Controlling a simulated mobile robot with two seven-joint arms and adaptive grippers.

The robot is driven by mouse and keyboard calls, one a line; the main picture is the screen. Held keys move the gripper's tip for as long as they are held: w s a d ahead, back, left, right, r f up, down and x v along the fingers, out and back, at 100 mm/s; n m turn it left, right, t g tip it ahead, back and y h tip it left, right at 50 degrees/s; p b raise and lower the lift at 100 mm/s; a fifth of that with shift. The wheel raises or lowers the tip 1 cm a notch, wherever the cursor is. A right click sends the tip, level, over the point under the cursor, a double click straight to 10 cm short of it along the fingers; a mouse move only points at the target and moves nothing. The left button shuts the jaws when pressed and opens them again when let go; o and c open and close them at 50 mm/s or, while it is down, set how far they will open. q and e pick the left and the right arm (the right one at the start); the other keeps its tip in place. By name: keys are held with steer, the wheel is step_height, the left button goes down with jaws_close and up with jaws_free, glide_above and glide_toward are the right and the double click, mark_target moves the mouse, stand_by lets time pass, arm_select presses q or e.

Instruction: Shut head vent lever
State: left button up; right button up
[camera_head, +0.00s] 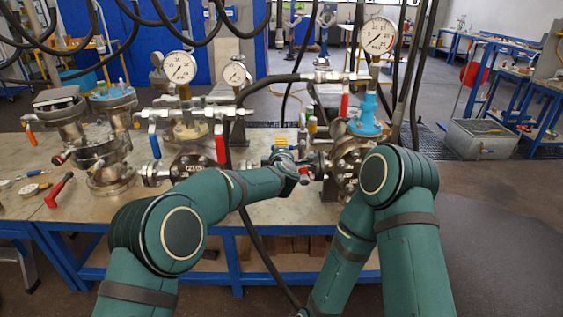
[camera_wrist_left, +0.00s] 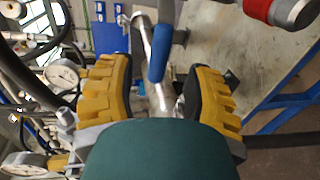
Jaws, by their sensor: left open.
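A blue-handled lever (camera_wrist_left: 160,52) on a bright metal pipe fitting shows between the fingers of my left gripper (camera_wrist_left: 158,85) in the left wrist view. The yellow-backed fingers with dark pads are apart, and I see no grip on the lever. In the head view my left gripper (camera_head: 297,162) is at the end of the outstretched arm, beside the right flanged vessel (camera_head: 348,157); its fingers are hard to make out. A red lever (camera_head: 344,105) hangs above that vessel. I cannot tell which lever is the head vent lever. My right gripper is outside the view.
On the bench (camera_head: 250,213), a middle assembly carries a blue lever (camera_head: 154,146) and a red lever (camera_head: 220,148). A left vessel (camera_head: 105,165) stands beside loose tools. A pressure gauge (camera_head: 376,36) rises above the right vessel. Black hoses hang across the scene.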

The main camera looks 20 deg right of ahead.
arm_select(q)
steer(key=v, duration=0.7)
steer(key=shift+s, duration=0.35)
steer(key=shift+a, duration=0.1)
steer(key=s+a+f+m+g, duration=0.3)
steer(key=s+a+f+m, duration=0.1)
steer(key=a+f, duration=0.6)
steer(key=s+a+f+m+g, duration=0.4)
steer(key=a+f, duration=0.4)
steer(key=f, duration=0.5)
steer(key=s+a+f+m+g, duration=0.1)
steer(key=s+a+f+g, duration=0.1)
steer(key=s, duration=0.6)
steer(key=s+a+f+m+g, duration=0.2)
steer(key=s+a+f, duration=0.3)
steer(key=s, duration=0.4)
steer(key=s+a+f+m+g, duration=0.2)
steer(key=s+a, duration=0.3)
steer(key=s, duration=0.3)
steer(key=shift+s+a+f+y, duration=0.2)
steer(key=shift+s+f+y, duration=0.15)
steer(key=shift+f, duration=0.45)
